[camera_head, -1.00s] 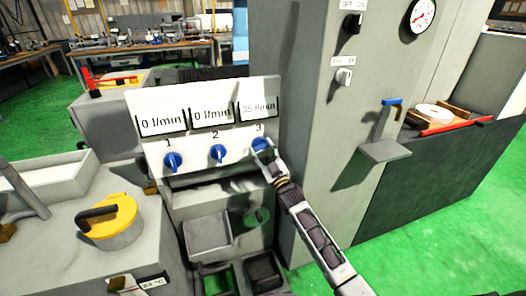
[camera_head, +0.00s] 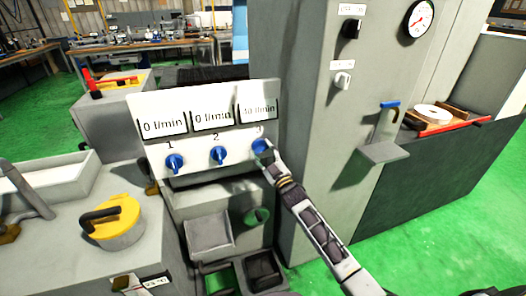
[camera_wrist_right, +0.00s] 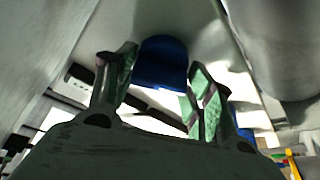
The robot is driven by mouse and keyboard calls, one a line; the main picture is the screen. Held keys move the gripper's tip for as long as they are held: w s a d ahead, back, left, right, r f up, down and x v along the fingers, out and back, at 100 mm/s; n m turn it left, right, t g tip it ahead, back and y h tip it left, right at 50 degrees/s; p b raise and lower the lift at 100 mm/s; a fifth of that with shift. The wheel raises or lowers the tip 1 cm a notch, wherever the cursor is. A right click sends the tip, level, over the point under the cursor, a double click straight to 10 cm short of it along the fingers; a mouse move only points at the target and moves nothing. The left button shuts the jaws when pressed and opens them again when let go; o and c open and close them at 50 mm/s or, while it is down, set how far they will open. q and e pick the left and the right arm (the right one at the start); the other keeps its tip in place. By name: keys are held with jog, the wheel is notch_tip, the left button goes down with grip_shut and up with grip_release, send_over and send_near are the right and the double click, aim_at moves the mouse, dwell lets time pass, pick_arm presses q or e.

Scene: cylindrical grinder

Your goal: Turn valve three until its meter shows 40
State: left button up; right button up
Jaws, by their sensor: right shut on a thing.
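Valve three (camera_head: 260,145) is a blue knob at the right end of a white panel (camera_head: 155,105). My right gripper (camera_head: 267,155) is shut on it, and its fingers cover part of the knob. In the right wrist view the blue knob (camera_wrist_right: 162,55) sits between the two fingers of the right gripper (camera_wrist_right: 163,68). The meter of valve three (camera_head: 258,111) appears to read 40 l/min, though the digits are blurred. The meters of valves one (camera_head: 162,123) and two (camera_head: 212,119) read 0 l/min. My left gripper is not in view.
Blue valves one (camera_head: 174,163) and two (camera_head: 218,155) stand to the left on the same panel. A tall grey cabinet (camera_head: 305,120) with a round gauge (camera_head: 419,18) rises close on the right. A yellow lidded part (camera_head: 112,222) is at the lower left.

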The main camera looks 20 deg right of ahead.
dwell(0.3)
jog(key=o, duration=1)
jog(key=shift+o, duration=0.2)
jog(key=shift+s, duration=0.15)
jog(key=v, duration=1.1)
jog(key=shift+s+d, duration=0.15)
jog(key=shift+s, duration=0.15)
jog(key=shift+f, duration=0.15)
